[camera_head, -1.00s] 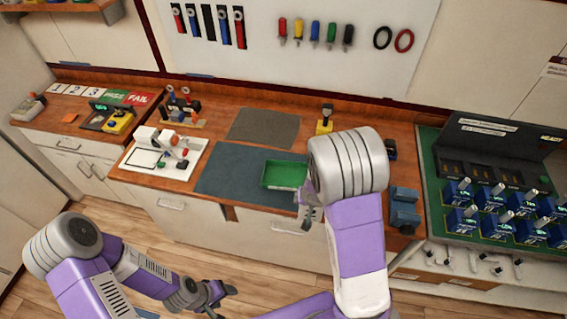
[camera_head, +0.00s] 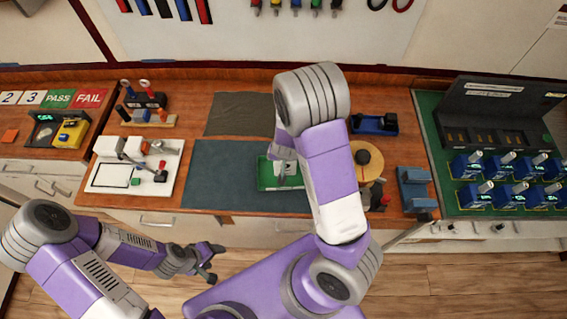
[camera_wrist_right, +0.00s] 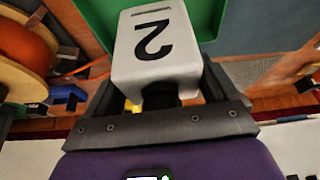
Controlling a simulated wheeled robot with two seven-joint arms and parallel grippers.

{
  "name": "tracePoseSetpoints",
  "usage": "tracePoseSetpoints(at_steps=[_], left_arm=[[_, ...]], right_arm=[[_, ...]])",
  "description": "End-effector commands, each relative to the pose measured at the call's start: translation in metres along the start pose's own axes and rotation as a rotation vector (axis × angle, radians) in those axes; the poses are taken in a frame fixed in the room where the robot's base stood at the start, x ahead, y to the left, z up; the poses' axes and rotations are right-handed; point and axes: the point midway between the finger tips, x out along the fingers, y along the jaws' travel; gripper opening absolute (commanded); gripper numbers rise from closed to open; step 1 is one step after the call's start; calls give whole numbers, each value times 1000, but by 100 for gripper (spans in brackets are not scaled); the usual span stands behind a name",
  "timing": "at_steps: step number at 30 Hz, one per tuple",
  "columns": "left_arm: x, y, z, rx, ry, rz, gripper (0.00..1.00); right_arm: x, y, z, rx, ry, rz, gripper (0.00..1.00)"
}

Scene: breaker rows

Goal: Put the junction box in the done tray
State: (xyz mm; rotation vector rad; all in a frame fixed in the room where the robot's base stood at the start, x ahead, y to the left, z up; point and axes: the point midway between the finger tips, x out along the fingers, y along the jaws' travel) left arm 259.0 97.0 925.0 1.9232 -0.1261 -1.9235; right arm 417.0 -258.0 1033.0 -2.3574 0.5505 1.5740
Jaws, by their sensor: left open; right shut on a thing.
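The junction box, a small pale box marked "2" (camera_wrist_right: 155,45), is between the fingers of my right gripper (camera_wrist_right: 165,100) in the right wrist view. The green tray (camera_wrist_right: 97,18) lies just beyond it. In the head view the box (camera_head: 285,169) shows at the green tray (camera_head: 265,178), below my right wrist; I cannot tell whether it touches the tray floor. My right arm hides part of the tray's right side. My left gripper (camera_head: 214,262) is open and empty, low in front of the counter.
The tray stands on a dark blue mat (camera_head: 215,180). A wooden spool (camera_head: 365,160) and a blue-grey fixture (camera_head: 414,188) are to its right. A white board with small parts (camera_head: 132,178) is to the left. Several blue breakers (camera_head: 500,180) stand on the green mat at far right.

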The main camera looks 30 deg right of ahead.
Motion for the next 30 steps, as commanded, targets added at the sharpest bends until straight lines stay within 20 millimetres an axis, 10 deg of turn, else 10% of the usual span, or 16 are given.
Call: tracePoseSetpoints(at_steps=[10,23,24,30], left_arm=[[14,-5,-1,0,1,0,63],[17,-6,-1,0,1,0,63],[17,-6,-1,1,1,0,63],[16,-6,-1,1,1,0,63]], right_arm=[[40,0,16,0,1,0,30],[45,-1,18,-1,3,-1,30],[45,0,18,-1,1,-1,90],[44,0,18,-1,1,-1,100]])
